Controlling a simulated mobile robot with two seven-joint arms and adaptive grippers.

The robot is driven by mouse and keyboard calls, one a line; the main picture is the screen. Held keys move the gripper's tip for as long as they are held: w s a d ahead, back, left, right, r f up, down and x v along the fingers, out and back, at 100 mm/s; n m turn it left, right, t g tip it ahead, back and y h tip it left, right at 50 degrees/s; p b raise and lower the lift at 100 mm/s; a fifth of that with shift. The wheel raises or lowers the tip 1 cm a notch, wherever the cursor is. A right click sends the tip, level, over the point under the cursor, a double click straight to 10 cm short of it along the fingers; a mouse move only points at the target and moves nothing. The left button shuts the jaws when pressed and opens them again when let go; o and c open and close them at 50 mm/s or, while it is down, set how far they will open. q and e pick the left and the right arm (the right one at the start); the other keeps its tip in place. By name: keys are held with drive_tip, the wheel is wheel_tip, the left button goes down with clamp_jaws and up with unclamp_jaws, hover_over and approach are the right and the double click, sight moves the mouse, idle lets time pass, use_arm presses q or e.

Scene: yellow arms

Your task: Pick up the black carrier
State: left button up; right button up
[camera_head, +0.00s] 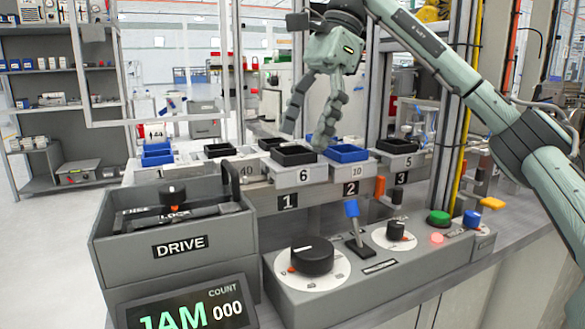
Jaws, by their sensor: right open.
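Several shallow black carriers sit on the raised rack behind the control panel. One black carrier (293,156) sits above the plate numbered 6, and another black carrier (398,146) sits to the right above the number 5. A further black carrier (220,150) sits to the left. My right gripper (307,128) points down with its fingers spread, over the rack near the carrier above number 6. It is open and empty. Whether its fingertips touch anything is hard to tell. My left gripper is not in view.
Blue carriers (345,153) sit among the black ones. In front are a grey drive box (179,247), a JAM display (188,310) and a panel with a black knob (312,255), a blue lever (352,208) and a green button (438,217). A dark post (381,60) stands behind.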

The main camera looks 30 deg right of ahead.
sight(294, 156)
drive_tip(key=b+x, duration=0.1)
drive_tip(key=x, duration=0.3)
drive_tip(key=shift+a+f, duration=0.1)
drive_tip(key=shift+f, duration=0.25)
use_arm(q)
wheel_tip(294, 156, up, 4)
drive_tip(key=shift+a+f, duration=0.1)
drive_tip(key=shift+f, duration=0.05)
use_arm(e)
drive_tip(key=c, duration=1.5)
drive_tip(key=shift+r, duration=0.15)
